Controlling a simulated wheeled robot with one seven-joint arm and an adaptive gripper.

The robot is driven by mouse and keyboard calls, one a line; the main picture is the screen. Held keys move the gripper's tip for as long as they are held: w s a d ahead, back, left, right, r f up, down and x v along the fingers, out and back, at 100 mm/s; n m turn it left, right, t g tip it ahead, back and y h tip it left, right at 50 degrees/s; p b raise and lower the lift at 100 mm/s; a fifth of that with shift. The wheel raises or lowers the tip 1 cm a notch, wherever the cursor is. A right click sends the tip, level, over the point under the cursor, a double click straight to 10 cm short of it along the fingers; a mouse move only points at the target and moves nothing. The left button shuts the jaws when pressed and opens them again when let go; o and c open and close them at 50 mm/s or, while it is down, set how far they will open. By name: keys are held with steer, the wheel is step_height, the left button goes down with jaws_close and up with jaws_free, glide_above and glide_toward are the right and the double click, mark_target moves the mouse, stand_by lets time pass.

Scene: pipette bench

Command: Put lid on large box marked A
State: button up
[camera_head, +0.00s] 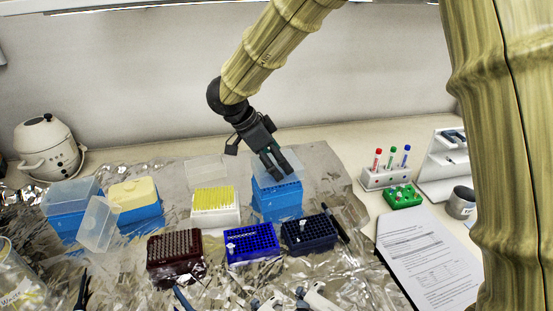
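A large blue box (277,203) stands right of centre, its top partly hidden by my gripper. A translucent lid (293,163) shows at the back of this box, around the fingers. My gripper (274,168) points down just over the box top. Its fingers are close together, and I cannot tell whether they hold the lid. Two more large blue boxes stand at the left: one under a translucent cover (70,192), one with a cream top (134,192). A loose translucent lid (97,224) leans in front of them. No mark A is readable on any box.
A white box of yellow tips (214,207) stands left of the gripper. Maroon (176,256), bright blue (251,245) and dark navy (309,235) racks stand in front. Pipettes lie at the front edge. Tube racks (385,178), papers (428,258) and a cup (461,202) are at right.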

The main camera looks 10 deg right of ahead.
steer(key=shift+f, duration=0.25)
steer(key=shift+f, duration=0.3)
steer(key=shift+f+p, duration=0.6)
steer(key=shift+f+p, duration=0.1)
steer(key=shift+p, duration=0.55)
stand_by(0.5)
steer(key=o, duration=0.8)
steer(key=shift+v, duration=3.75)
